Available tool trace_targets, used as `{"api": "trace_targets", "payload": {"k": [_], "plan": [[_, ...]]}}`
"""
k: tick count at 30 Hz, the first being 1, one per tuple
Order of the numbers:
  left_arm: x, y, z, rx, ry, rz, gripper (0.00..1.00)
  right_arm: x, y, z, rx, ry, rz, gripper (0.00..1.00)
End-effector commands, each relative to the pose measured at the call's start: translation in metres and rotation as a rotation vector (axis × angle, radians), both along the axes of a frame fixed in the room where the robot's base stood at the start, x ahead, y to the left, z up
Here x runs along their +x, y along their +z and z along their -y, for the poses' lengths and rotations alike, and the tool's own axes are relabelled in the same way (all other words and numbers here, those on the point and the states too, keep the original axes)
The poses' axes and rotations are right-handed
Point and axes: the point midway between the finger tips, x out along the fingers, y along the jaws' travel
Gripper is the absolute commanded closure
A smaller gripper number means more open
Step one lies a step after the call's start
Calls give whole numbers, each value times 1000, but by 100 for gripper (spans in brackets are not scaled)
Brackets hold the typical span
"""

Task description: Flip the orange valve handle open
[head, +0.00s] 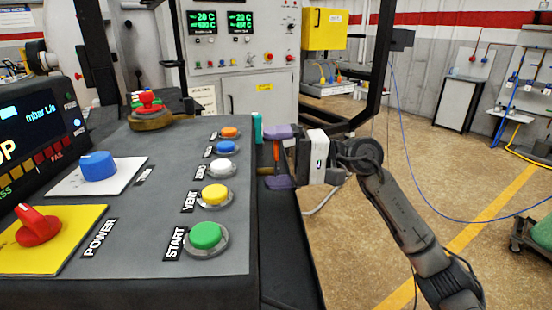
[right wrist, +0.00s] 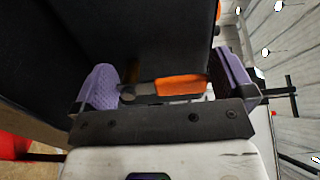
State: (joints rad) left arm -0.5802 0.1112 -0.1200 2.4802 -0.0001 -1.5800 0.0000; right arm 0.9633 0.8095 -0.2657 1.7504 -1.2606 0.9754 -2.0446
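The orange valve handle (head: 276,150) sits at the right side of the dark control console, partly hidden by my right gripper. In the right wrist view the orange handle (right wrist: 182,86) lies crosswise, with a metal fitting at its left end. My right gripper (head: 279,157) is open, its two purple finger pads on either side of the handle. In the right wrist view the gripper's (right wrist: 166,80) pads stand wide apart, with the handle between them; there is a gap at the left pad, and I cannot tell whether the right pad touches. My left gripper is not in view.
The console (head: 150,215) carries several buttons, a blue knob (head: 98,166), a red power knob (head: 38,226) and a red emergency button (head: 148,101). A teal part (head: 257,127) stands near the handle. A control cabinet (head: 245,60) is behind. Open floor (head: 440,150) lies to the right.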

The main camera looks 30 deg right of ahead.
Motion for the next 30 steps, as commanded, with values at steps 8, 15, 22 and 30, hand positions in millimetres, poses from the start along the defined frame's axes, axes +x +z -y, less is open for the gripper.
{"api": "trace_targets", "payload": {"k": [8, 15, 22, 30], "plan": [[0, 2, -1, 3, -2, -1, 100, -3, 0, 7, 1, -2, -2, 0], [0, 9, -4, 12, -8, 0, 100, -22, 0, 41, 1, -4, -5, 0], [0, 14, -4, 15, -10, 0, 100, -45, 0, 80, 0, -3, -4, 0], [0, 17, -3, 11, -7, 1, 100, -62, 0, 111, 1, -1, -3, 0]]}}
